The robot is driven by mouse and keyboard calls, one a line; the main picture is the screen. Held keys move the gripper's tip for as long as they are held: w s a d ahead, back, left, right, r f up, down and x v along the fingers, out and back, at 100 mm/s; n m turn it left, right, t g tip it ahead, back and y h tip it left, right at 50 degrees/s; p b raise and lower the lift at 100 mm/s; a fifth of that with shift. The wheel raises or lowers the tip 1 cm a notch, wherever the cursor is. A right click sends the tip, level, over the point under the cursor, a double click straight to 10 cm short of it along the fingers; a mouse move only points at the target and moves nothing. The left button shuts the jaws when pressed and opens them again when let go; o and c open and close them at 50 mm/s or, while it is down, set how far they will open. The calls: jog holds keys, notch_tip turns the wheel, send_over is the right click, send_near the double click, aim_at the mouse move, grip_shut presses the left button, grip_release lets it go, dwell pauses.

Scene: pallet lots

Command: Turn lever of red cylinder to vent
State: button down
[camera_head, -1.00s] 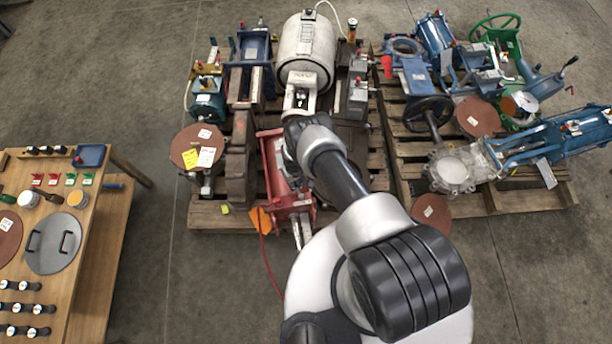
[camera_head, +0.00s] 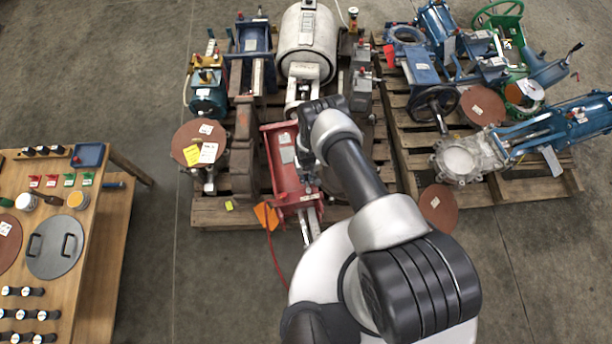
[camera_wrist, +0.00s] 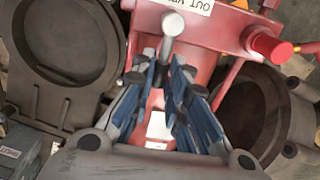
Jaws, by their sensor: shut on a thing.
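The red cylinder (camera_head: 284,158) lies on the near part of the left pallet, partly covered by my arm in the head view. In the wrist view its red body (camera_wrist: 205,35) fills the upper middle, with a white label whose visible letters read "OUT VE". A grey lever (camera_wrist: 173,24) with a rounded end stands out below the label. My gripper (camera_wrist: 164,60) has its blue-padded fingers converging on the lower part of this lever, shut on it. The fingers hide that part of the lever. In the head view my wrist covers the contact.
A red knob (camera_wrist: 268,45) sits right of the lever. Brown round flanged parts (camera_wrist: 65,40) flank the cylinder. A white tank (camera_head: 306,45) stands behind. A wooden bench (camera_head: 90,220) is at left, a second pallet (camera_head: 530,182) at right.

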jog(key=c, duration=1.6)
grip_release()
jog(key=shift+o, duration=0.2)
notch_tip(320, 180, up, 12)
jog(key=shift+d, duration=0.15)
jog(key=shift+r, duration=0.1)
